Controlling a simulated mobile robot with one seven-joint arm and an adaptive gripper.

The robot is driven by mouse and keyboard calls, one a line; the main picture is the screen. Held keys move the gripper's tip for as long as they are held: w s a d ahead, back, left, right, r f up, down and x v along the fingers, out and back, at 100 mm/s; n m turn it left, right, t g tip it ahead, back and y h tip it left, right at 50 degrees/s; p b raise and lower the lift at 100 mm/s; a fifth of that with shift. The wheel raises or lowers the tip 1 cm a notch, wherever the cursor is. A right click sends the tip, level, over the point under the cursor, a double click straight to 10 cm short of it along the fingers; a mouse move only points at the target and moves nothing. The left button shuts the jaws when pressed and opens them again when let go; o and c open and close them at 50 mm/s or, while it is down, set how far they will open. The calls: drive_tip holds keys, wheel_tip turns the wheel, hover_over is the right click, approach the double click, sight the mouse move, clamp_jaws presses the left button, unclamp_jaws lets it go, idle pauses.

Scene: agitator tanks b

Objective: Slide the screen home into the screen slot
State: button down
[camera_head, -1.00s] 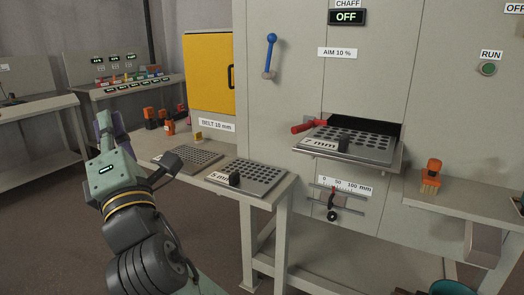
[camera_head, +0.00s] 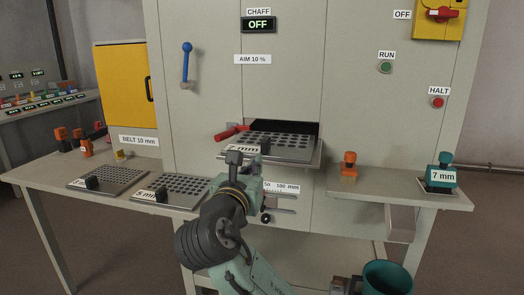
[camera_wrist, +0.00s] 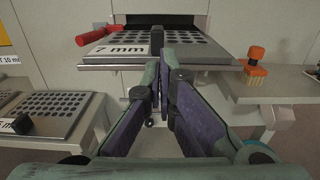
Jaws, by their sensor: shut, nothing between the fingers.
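The 7 mm screen (camera_head: 290,147) is a grey perforated plate with a black knob, part way into the dark screen slot (camera_head: 285,127), its front part outside on the ledge. In the wrist view the screen (camera_wrist: 195,47) lies straight ahead, with the slot (camera_wrist: 180,20) behind it. My gripper (camera_head: 240,160) is in front of the screen's front edge in the head view. In the wrist view my gripper (camera_wrist: 160,70) has its fingers together and empty, just below and before the knob (camera_wrist: 157,40). I cannot tell whether they touch the screen.
A red handle (camera_head: 232,132) is at the slot's left. Screens marked 3 mm (camera_head: 108,179) and 5 mm (camera_head: 175,189) lie on the left bench. An orange-topped brush (camera_head: 349,167) stands on the right shelf. A sliding scale (camera_head: 282,188) is below the slot.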

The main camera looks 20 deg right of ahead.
sight(265, 148)
drive_tip(key=p+x, duration=0.1)
drive_tip(key=x, duration=0.6)
drive_tip(key=shift+w+r+p, duration=0.1)
drive_tip(key=shift+p, duration=0.3)
drive_tip(key=shift+w+d, duration=0.25)
drive_tip(key=shift+w, duration=0.1)
drive_tip(key=x, duration=0.7)
drive_tip(key=shift+w+d, duration=0.25)
drive_tip(key=shift+w, duration=0.1)
drive_tip(key=shift+s+a+p, duration=0.1)
drive_tip(key=shift+p, duration=0.2)
